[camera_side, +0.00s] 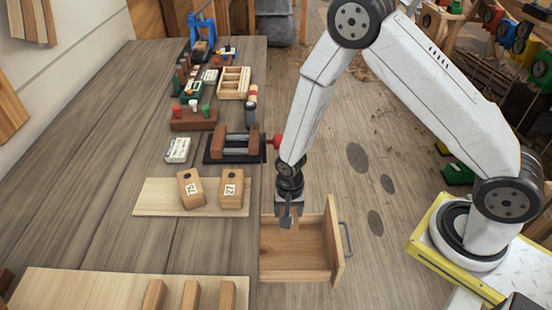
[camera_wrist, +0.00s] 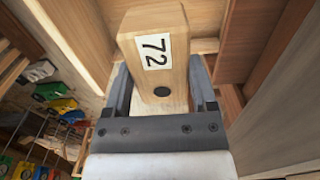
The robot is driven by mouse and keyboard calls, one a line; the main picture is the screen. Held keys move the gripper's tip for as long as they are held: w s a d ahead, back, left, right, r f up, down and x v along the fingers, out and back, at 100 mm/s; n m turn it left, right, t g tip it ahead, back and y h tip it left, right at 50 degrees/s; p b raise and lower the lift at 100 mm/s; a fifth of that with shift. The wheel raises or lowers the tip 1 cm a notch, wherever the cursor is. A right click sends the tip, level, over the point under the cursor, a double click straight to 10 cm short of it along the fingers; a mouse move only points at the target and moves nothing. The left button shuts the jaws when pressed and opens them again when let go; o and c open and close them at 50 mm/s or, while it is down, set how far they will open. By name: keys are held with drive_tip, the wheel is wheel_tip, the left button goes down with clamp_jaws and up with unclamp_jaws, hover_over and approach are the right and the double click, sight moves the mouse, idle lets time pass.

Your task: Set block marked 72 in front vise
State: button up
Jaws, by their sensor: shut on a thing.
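A tan wooden block marked 72 (camera_wrist: 178,25) stands between the fingers of my gripper (camera_wrist: 160,92) in the wrist view, its label and a dark round hole facing the camera. In the side view my gripper (camera_side: 289,222) is shut, low over the open drawer (camera_side: 296,262), and mostly hides this block. A dark-based vise (camera_side: 235,146) with wooden jaws and a red handle (camera_side: 275,140) stands at the bench edge behind the gripper. No block shows between its jaws.
Two labelled blocks (camera_side: 190,188) (camera_side: 231,188) stand on a pale board (camera_side: 154,197) left of the drawer; their numbers are hard to read. A white label card (camera_side: 177,150), a brown rack (camera_side: 193,119) with coloured pegs and a blue frame (camera_side: 201,30) lie farther back.

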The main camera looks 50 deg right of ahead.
wheel_tip(320, 180, up, 27)
drive_tip(key=w+d, duration=0.2)
drive_tip(key=w, duration=1.9)
drive_tip(key=shift+w+a+f, duration=0.1)
drive_tip(key=shift+f, duration=1.25)
drive_tip(key=shift+w+a+f, duration=0.1)
drive_tip(key=shift+f, duration=1.2)
drive_tip(key=shift+f, duration=0.2)
drive_tip(key=shift+f, duration=2.95)
drive_tip(key=shift+f, duration=0.3)
drive_tip(key=o, duration=1.3)
wheel_tip(320, 180, up, 8)
